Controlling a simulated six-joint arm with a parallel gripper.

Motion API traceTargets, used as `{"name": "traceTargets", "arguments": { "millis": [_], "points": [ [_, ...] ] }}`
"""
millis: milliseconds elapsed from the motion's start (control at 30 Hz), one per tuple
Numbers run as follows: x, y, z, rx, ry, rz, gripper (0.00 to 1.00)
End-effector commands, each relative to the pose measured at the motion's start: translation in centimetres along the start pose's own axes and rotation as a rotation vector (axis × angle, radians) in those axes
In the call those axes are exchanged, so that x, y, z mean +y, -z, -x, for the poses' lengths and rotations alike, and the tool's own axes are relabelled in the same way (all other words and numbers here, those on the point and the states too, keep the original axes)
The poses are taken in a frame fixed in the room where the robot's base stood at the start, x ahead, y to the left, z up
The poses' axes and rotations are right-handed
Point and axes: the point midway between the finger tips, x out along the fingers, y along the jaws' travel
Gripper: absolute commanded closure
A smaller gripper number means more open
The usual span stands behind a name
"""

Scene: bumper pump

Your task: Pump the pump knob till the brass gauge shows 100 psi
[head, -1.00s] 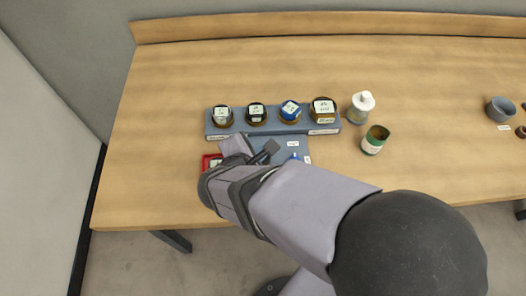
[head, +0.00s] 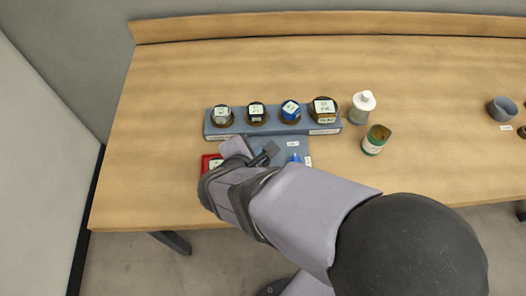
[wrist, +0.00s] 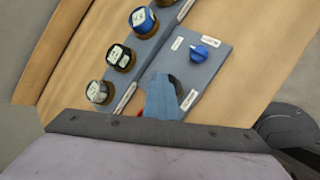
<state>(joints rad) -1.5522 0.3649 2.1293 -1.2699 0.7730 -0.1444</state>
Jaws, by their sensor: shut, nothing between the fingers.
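Several round gauges stand in a row on a blue-grey rail: a brown-rimmed one at the left (head: 222,115), a black one (head: 256,112), a blue one (head: 290,111) and a larger brass-brown one at the right (head: 323,109). Their readings are too small to read. A blue knob (wrist: 199,53) sits on the panel (wrist: 215,75) in front of the rail. My gripper (wrist: 164,82) is shut and empty, low over the panel's left part and apart from the blue knob. A red part (head: 206,162) shows beside it, mostly hidden by my arm. I cannot tell whether they touch.
A white-capped bottle (head: 362,103) and a green can (head: 375,140) stand right of the rail. A grey cup (head: 502,109) is at the far right. The wooden table (head: 430,100) is clear between them, with a raised back edge (head: 330,23).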

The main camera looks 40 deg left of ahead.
Motion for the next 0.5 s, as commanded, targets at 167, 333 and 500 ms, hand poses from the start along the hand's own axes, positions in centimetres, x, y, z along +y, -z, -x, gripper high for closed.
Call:
{"name": "traceTargets", "arguments": {
  "millis": [167,333,500],
  "points": [
    [-0.33,0.26,-0.27,0.003,0.004,0.002,1.0],
    [-0.46,0.37,-0.41,0.003,0.004,0.002,1.0],
    [-0.5,0.39,-0.43,0.003,0.005,0.002,1.0]
  ]
}}
